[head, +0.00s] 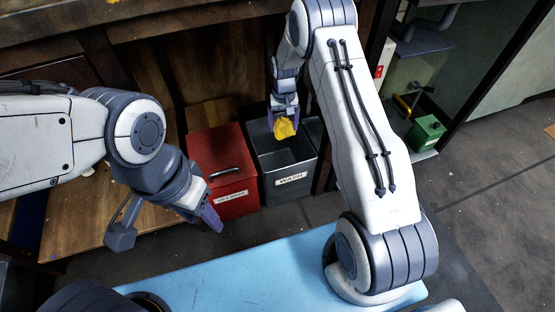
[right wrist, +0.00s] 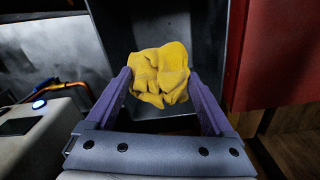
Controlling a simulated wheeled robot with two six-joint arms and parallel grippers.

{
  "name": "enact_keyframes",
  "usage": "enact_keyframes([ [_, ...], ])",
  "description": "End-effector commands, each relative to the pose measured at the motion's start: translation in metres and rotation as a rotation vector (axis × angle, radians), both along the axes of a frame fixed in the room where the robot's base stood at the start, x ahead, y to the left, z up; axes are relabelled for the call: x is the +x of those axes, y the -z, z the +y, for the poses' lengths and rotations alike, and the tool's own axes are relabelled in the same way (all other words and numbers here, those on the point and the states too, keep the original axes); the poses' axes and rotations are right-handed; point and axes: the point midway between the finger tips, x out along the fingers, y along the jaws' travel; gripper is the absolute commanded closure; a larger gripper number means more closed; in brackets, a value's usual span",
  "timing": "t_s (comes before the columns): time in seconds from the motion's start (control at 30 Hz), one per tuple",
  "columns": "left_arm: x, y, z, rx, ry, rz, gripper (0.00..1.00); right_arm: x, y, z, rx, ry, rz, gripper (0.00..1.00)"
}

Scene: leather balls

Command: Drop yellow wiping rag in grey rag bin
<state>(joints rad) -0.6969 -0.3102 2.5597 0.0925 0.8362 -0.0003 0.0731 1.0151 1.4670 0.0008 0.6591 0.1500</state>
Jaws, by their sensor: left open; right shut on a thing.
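The yellow wiping rag (head: 284,128) is crumpled and held in my right gripper (head: 285,112). In the right wrist view the rag (right wrist: 160,74) sits between the two purple fingers of the right gripper (right wrist: 162,85), which is shut on it. The grey rag bin (head: 291,182), labelled WASH, is open at the top, and the rag shows over its opening in the head view. The bin's dark inside (right wrist: 205,30) shows behind the rag in the right wrist view. My left gripper (head: 212,212) is open and empty, in front of the red bin.
A red lidded bin (head: 222,165) with a label stands directly left of the grey bin. A light-blue surface (head: 240,272) lies in front. A green box (head: 427,131) sits on a low shelf at right. Wooden bench parts stand behind the bins.

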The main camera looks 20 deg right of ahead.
Motion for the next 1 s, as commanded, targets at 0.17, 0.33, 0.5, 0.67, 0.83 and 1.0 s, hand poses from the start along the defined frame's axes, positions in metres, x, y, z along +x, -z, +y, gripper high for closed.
enact_keyframes([
  [0.17,0.000,0.024,0.000,0.000,0.000,0.000,0.50,-0.002,0.024,-0.005,0.000,0.007,0.000,0.57],
  [0.33,0.000,0.046,0.000,0.001,0.000,0.001,0.50,-0.002,0.044,-0.006,0.000,0.007,0.000,0.57],
  [0.5,0.000,0.056,0.000,0.001,0.000,0.001,0.50,-0.001,0.054,-0.005,0.000,0.006,0.000,0.57],
  [0.67,0.000,0.056,0.000,0.001,0.000,0.001,0.50,-0.001,0.053,-0.004,0.000,0.005,0.000,0.57],
  [0.83,0.000,0.055,0.000,0.001,0.000,0.001,0.50,-0.001,0.053,-0.003,0.000,0.004,0.000,0.00],
  [1.0,0.000,0.055,0.000,0.001,0.000,0.001,0.50,-0.001,0.053,-0.003,0.000,0.003,0.000,0.00],
])
